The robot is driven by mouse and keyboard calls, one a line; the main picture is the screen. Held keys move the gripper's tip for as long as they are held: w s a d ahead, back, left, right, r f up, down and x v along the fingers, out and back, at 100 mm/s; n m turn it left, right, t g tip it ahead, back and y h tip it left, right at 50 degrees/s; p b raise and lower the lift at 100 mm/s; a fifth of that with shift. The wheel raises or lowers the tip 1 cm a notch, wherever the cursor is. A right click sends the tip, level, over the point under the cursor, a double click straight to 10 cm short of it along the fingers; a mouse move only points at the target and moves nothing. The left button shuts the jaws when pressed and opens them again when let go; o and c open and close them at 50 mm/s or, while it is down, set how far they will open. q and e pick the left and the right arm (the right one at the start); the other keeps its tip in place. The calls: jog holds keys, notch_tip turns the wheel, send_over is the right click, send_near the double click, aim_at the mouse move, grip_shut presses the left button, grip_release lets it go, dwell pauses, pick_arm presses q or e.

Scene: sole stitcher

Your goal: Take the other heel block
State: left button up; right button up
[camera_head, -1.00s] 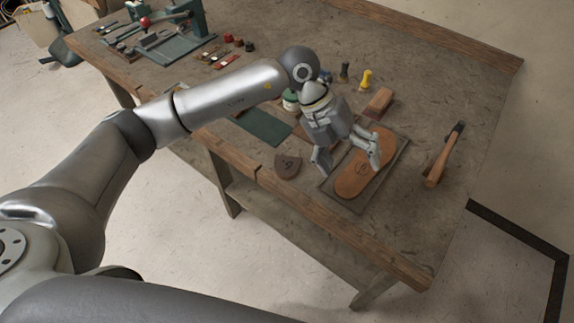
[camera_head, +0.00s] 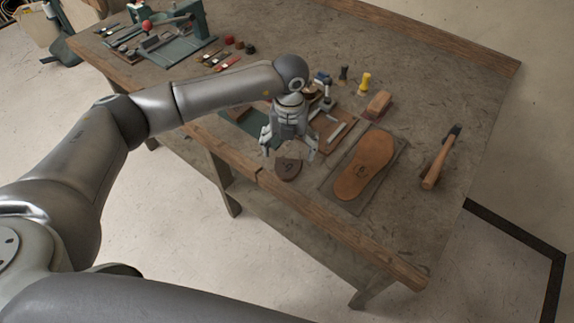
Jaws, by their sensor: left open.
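A dark brown heel block (camera_head: 288,169) with a small mark on it lies flat near the front edge of the workbench. My left gripper (camera_head: 288,157) is open, its fingers pointing down on either side of the block's far part, with nothing between them that I can see held. I cannot tell how high the fingertips are above the bench. The tan leather sole (camera_head: 365,163) lies on a grey mat (camera_head: 338,205) to the right of the gripper. My right gripper is not in view.
A hammer (camera_head: 440,158) lies right of the mat. A wooden block (camera_head: 379,104), a yellow-topped tool (camera_head: 363,83) and a dark green mat (camera_head: 237,118) are near the gripper. A green press (camera_head: 170,35) stands at the back left. The bench's right rear is clear.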

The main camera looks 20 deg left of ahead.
aim_at(289, 159)
pick_arm(q)
jog(key=shift+f+p, duration=0.45)
jog(key=shift+f, duration=1.45)
jog(key=c, duration=1.1)
